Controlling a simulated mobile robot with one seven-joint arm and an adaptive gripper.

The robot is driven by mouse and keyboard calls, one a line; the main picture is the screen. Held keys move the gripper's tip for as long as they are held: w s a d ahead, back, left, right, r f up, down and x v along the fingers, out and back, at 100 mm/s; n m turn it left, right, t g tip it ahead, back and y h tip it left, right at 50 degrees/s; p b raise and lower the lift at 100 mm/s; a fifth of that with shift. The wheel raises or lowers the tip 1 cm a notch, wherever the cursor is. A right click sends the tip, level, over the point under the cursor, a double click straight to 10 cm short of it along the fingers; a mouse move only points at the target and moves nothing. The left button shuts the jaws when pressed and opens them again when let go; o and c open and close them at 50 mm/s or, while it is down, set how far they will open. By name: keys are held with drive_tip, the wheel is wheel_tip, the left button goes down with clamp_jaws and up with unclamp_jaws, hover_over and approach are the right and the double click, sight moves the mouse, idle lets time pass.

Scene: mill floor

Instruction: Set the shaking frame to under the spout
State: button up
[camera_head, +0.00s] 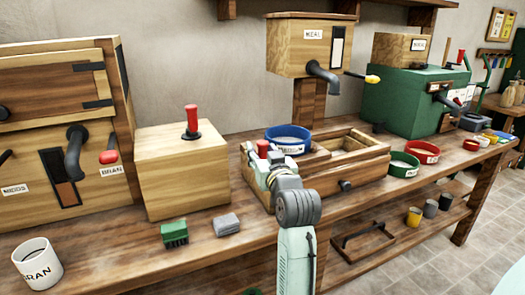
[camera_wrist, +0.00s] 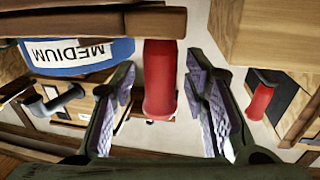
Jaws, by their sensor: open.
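The shaking frame (camera_head: 372,158) is a wooden box-like frame on the bench, with a dark knob on its front and a red upright handle (camera_head: 262,148) at its left end. A blue sieve (camera_head: 288,138) labelled MEDIUM sits on its left part. The dark spout (camera_head: 322,72) hangs from the wooden MEAL hopper (camera_head: 298,42), above the frame and right of the sieve. My gripper (camera_head: 266,160) is at the frame's left end. In the wrist view the red handle (camera_wrist: 160,85) stands between my open fingers (camera_wrist: 162,92), with gaps visible on both sides.
A wooden box with a red handle (camera_head: 182,165) stands left of the frame. A green brush (camera_head: 174,233) and grey block (camera_head: 227,224) lie in front. Green (camera_head: 404,164) and red (camera_head: 422,152) sieves sit right, before a green machine (camera_head: 400,105).

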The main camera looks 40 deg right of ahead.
drive_tip(key=shift+c, duration=0.5)
clamp_jaws()
idle(0.3)
